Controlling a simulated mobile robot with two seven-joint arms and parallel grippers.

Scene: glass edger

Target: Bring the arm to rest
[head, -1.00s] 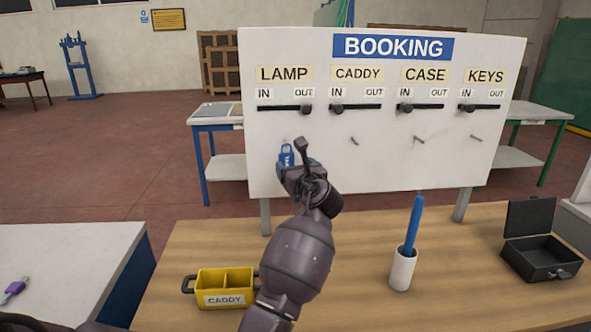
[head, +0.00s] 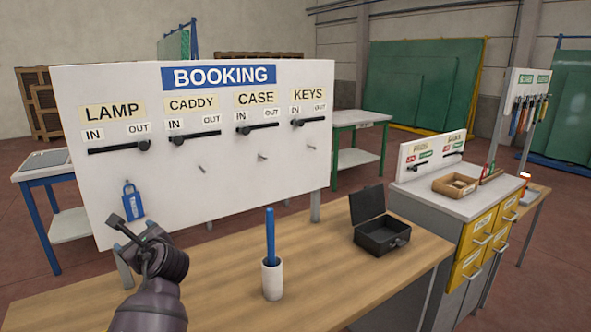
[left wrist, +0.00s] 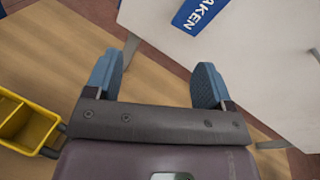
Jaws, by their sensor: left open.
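My left arm comes in from the bottom of the head view, and its gripper (head: 130,232) is in front of the white booking board (head: 235,185), just below a blue tag (head: 133,202). The tag hangs under the LAMP label. In the left wrist view my left gripper (left wrist: 156,82) has its two blue fingers wide apart with nothing between them. The tag also shows there (left wrist: 200,12), beyond the fingers and apart from them, with the letters "AKEN" readable. My right gripper is in neither view.
The LAMP slider knob (head: 142,146) is at OUT; the other knobs are at IN. A white cup (head: 272,279) with a blue stick and an open black case (head: 382,237) stand on the wooden table (head: 335,290). A yellow caddy (left wrist: 28,128) is left in the wrist view.

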